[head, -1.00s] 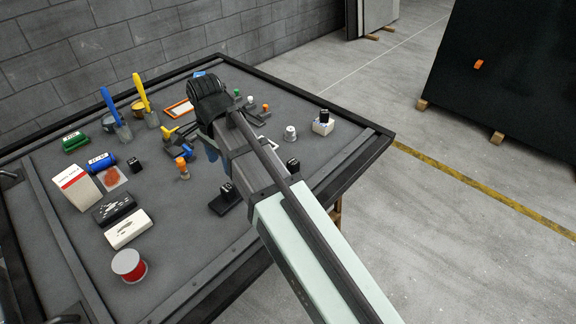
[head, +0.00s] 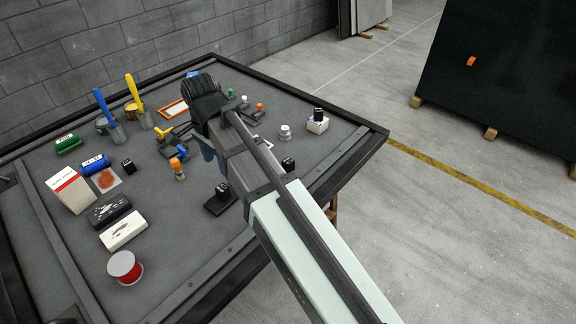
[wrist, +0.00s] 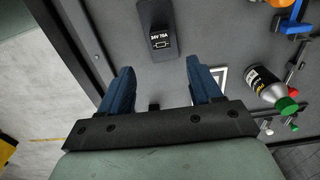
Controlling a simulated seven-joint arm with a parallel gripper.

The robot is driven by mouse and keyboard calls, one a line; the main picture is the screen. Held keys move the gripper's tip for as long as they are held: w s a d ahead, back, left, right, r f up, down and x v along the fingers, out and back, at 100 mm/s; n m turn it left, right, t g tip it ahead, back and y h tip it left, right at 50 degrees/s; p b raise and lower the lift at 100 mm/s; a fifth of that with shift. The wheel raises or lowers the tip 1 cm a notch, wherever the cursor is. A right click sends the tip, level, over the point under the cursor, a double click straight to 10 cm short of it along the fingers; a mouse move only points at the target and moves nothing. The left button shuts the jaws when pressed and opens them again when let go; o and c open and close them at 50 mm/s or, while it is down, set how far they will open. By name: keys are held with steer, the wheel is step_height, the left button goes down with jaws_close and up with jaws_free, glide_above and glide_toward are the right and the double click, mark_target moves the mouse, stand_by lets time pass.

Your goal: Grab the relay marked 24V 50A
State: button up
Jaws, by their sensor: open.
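My gripper (wrist: 162,88) is open and empty, with two blue fingers spread apart. In the wrist view, a black relay (wrist: 160,40) marked 24V 70A lies ahead of the fingers, on a dark holder, not between them. In the head view, small black relay-like blocks stand at the front middle (head: 222,190), right of the arm (head: 288,163), on a white box (head: 318,114) and by the blue roll (head: 128,166). Their markings are too small to read, so I cannot tell which is 24V 50A. My arm hides part of the table; a blue finger (head: 207,152) shows beside it.
A bottle with a green cap (wrist: 265,88) lies right of the fingers in the wrist view. On the grey table (head: 170,240) are a red spool (head: 125,266), cartons (head: 70,190), brushes (head: 138,98) and a silver knob (head: 285,132).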

mark_target(288, 161)
steer(key=w+d+n, duration=0.5)
steer(key=d+n, duration=0.3)
steer(key=d, duration=0.1)
steer(key=w+d+n, duration=0.6)
steer(key=d+n, duration=0.3)
steer(key=d, duration=0.1)
step_height(288, 161, down, 9)
steer(key=shift+s+r, duration=0.15)
steer(key=shift+r, duration=0.05)
steer(key=shift+w+d+f, duration=0.15)
steer(key=shift+f, duration=1.2)
steer(key=shift+w+d+f, duration=0.1)
steer(key=shift+d+f, duration=0.05)
steer(key=shift+f, duration=1.15)
steer(key=c, duration=1)
